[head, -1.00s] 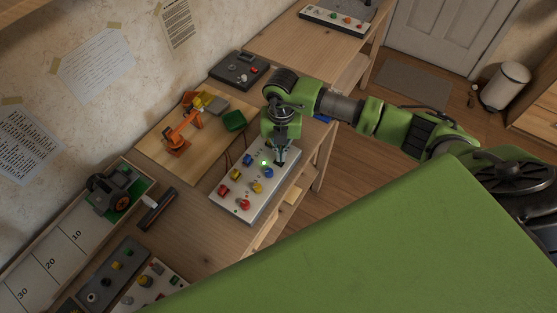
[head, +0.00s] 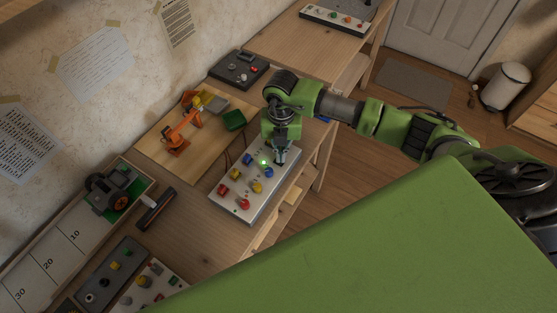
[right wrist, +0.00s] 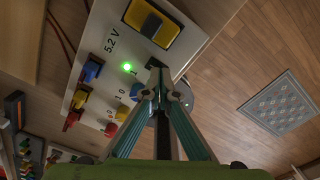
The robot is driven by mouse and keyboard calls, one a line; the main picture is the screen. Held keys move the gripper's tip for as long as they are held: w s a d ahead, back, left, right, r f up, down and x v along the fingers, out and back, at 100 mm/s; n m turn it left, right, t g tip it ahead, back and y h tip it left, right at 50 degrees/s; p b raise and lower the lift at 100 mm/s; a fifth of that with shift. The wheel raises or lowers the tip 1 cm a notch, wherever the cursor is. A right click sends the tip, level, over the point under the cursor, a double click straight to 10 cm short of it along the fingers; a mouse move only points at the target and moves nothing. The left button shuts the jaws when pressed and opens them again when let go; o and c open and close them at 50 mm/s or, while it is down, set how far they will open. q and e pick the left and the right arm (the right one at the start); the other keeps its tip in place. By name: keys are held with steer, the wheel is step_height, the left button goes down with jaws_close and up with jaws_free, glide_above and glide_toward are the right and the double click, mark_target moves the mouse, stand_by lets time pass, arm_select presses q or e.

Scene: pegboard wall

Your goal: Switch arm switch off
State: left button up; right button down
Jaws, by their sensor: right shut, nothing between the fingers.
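A white control panel (head: 233,206) with red, yellow and blue knobs lies on the bench. A green lamp (head: 263,162) on it is lit; it also glows in the right wrist view (right wrist: 128,67). That view shows a black-framed yellow part (right wrist: 154,22) beside the "5.2 V" label. My right gripper (head: 280,160) is shut and empty, pointing down at the panel's far right end. In the right wrist view its fingertips (right wrist: 157,75) are close to the panel, by a "1" mark. They partly cover a dark round part. I cannot tell which control is the arm switch, or whether I touch it.
An orange toy arm (head: 183,133) stands on a wooden board behind the panel, with a green bin (head: 234,120) near it. A dark control box (head: 239,69) is farther back. A toy vehicle (head: 111,190) and more panels are at the left. Floor lies open right of the bench.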

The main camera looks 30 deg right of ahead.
steer(key=shift+f+b, duration=0.6)
steer(key=shift+f, duration=0.15)
steer(key=shift+r, duration=0.15)
steer(key=shift+r+p, duration=0.6)
steer(key=shift+p, duration=0.05)
steer(key=shift+r+p, duration=1.95)
steer(key=shift+r, duration=0.9)
steer(key=shift+f, duration=0.1)
